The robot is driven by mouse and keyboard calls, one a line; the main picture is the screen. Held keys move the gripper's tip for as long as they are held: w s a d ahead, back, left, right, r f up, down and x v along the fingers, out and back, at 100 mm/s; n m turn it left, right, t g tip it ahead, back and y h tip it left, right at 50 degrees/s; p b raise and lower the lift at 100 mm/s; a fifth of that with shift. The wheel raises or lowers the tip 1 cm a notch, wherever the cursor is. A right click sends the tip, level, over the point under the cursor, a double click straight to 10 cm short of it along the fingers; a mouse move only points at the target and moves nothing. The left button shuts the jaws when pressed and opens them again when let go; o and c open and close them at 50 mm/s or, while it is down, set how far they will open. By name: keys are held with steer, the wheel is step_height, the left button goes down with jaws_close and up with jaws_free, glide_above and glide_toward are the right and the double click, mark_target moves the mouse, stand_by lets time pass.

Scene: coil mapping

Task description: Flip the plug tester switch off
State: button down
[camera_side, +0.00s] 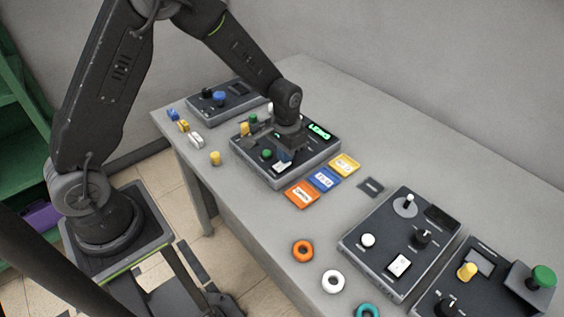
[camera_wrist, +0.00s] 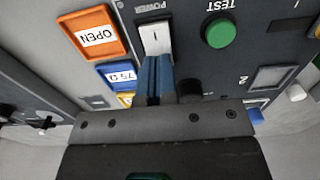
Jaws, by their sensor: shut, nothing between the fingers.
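The tester box (camera_side: 308,166) with a lit green display (camera_side: 319,130) stands on the table under my arm. Its white rocker switch (camera_wrist: 155,38), labelled POWER and marked with a bar, shows in the wrist view. In the side view the switch (camera_side: 281,167) is partly hidden by my gripper (camera_side: 285,157). In the wrist view my gripper (camera_wrist: 155,60) is shut and empty, with its blue fingertips right at one end of the switch. I cannot tell whether they touch it. The green TEST button (camera_wrist: 220,34) is beside the switch.
Orange (camera_side: 302,193), blue (camera_side: 324,179) and yellow (camera_side: 345,164) label tiles lie beside the box. Other control boxes stand at the back (camera_side: 236,103) and right (camera_side: 380,262). Several small plugs and rings lie along the near edge.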

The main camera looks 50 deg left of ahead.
steer(key=shift+f, duration=0.35)
steer(key=shift+r, duration=3.55)
steer(key=shift+s+r, duration=0.1)
steer(key=shift+r, duration=0.2)
steer(key=s+r+t, duration=0.3)
steer(key=s+r, duration=0.5)
steer(key=r, duration=0.4)
steer(key=s+r+t, duration=0.2)
steer(key=s+r, duration=0.3)
steer(key=s, duration=0.8)
steer(key=shift+s+d+t, duration=0.15)
steer(key=shift+d+t, duration=0.15)
steer(key=shift+d, duration=0.15)
